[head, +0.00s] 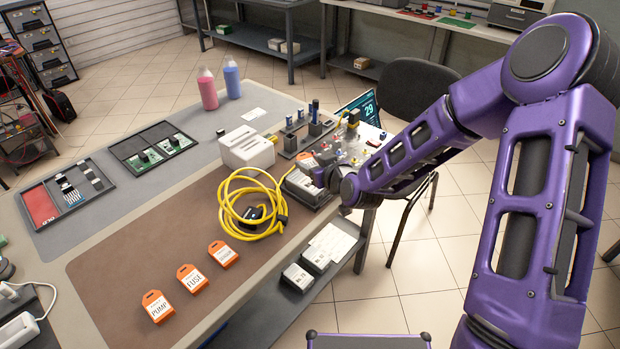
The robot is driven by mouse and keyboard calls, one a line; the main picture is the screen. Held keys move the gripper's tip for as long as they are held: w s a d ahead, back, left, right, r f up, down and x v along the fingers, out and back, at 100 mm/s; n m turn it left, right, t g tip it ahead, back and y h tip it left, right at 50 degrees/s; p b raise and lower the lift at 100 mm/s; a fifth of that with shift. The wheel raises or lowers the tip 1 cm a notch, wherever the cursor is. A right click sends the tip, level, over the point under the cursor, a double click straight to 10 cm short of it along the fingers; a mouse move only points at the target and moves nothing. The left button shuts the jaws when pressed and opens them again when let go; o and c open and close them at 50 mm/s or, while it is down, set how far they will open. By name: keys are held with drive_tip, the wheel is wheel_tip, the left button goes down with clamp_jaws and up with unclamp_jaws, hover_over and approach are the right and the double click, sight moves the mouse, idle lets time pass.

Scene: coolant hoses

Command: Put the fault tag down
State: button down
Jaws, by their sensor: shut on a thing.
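Three orange tags lie on the brown mat (130,255): one reads PUMP (158,306), one FUSE (192,278), and the label of the third (222,254) is too small to read surely. Another orange tag with a pale label (307,162) shows at the tip of my gripper (319,176), above the right part of the table. My gripper is shut on this tag, which I take as the fault tag; its wording is not legible. The fingers are small and partly hidden by my wrist, so I cannot tell whether the tag touches anything below.
A coiled yellow hose (228,218) lies left of my gripper. A dark-and-white box (303,190) is just below it. A white block (246,150), small parts and a screen (362,108) stand behind. The brown mat's left part is clear.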

drive_tip(key=shift+f, duration=2.35)
drive_tip(key=shift+f+b, duration=0.15)
drive_tip(key=shift+b, duration=0.25)
drive_tip(key=shift+c, duration=1.5)
unclamp_jaws()
drive_tip(key=shift+s+d+r, duration=0.1)
drive_tip(key=shift+r, duration=0.15)
drive_tip(key=p+v, duration=0.1)
drive_tip(key=v, duration=1)
drive_tip(key=shift+s+d, duration=0.25)
